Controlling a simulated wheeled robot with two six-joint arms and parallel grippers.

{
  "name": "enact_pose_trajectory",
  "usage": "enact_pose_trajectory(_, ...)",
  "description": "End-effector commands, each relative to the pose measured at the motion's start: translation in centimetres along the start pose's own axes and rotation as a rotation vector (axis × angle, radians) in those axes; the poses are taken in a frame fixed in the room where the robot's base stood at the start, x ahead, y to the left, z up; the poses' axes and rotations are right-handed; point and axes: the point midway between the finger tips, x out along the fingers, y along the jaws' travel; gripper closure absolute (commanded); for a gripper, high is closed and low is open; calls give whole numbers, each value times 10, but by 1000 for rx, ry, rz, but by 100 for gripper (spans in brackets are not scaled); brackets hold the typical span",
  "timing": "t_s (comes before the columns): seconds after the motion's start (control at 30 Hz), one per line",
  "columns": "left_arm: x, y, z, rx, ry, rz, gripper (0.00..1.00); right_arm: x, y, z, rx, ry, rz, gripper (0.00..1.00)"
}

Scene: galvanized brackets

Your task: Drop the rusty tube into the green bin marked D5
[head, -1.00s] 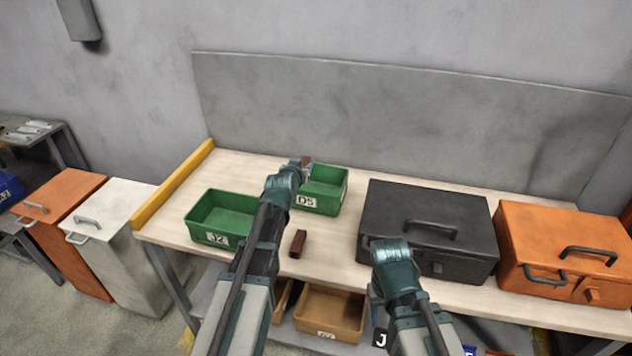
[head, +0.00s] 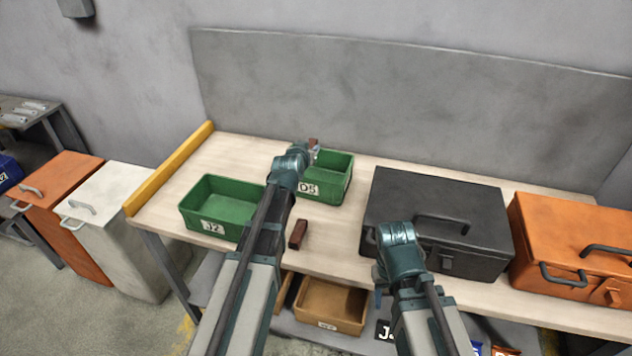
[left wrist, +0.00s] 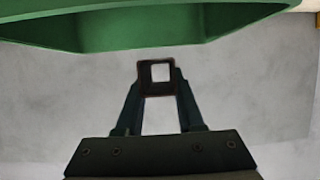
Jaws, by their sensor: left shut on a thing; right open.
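The rusty tube (left wrist: 141,77), a short brown square tube with an open end, is held between the fingertips of my left gripper (left wrist: 157,88). In the head view the tube (head: 313,142) shows just past my left wrist, at the back left of the green bin marked D5 (head: 335,190). I cannot tell whether it is over the bin's opening or its rim. A green bin wall (left wrist: 150,30) fills the top of the left wrist view. My right gripper (head: 378,300) is open, low in front of the black toolbox, mostly hidden by its wrist.
A green bin marked J2 (head: 213,227) stands left of D5. Another brown piece (head: 298,234) lies on the bench before D5. A black toolbox (head: 440,220) and an orange toolbox (head: 575,245) stand to the right. A brown bin (head: 330,305) sits below the bench.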

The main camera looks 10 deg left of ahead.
Motion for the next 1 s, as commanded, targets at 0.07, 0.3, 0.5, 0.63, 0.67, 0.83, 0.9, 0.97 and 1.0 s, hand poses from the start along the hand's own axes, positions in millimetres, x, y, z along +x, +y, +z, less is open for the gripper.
enact_pose_trajectory(0.07, 6, 0, 15, 0, 0, 0, 100, 16, -2, -1, 0, 0, 0, 50)
enact_pose_trajectory(0.3, 13, 0, 30, 0, 1, 0, 100, 32, -3, -2, -1, 0, 0, 50)
enact_pose_trajectory(0.5, 12, 0, 29, 0, 0, 0, 100, 31, -3, -2, -1, 0, 0, 50)
enact_pose_trajectory(0.63, 12, 0, 29, 0, 0, 0, 52, 31, -3, -2, 0, 0, 0, 50)
enact_pose_trajectory(0.67, 12, 0, 29, 0, 0, 0, 47, 31, -3, -2, 0, 0, 0, 50)
enact_pose_trajectory(0.83, 12, 0, 29, 0, 0, 0, 28, 31, -3, -2, 0, 0, 0, 50)
enact_pose_trajectory(0.9, 12, 0, 29, 0, 0, 0, 28, 31, -3, -2, 0, 0, 0, 50)
enact_pose_trajectory(0.97, 12, 0, 29, 0, 0, 0, 28, 31, -3, -2, 0, 0, 0, 50)
enact_pose_trajectory(1.0, 12, 0, 29, 0, 0, 0, 28, 31, -3, -2, 0, 0, 0, 50)
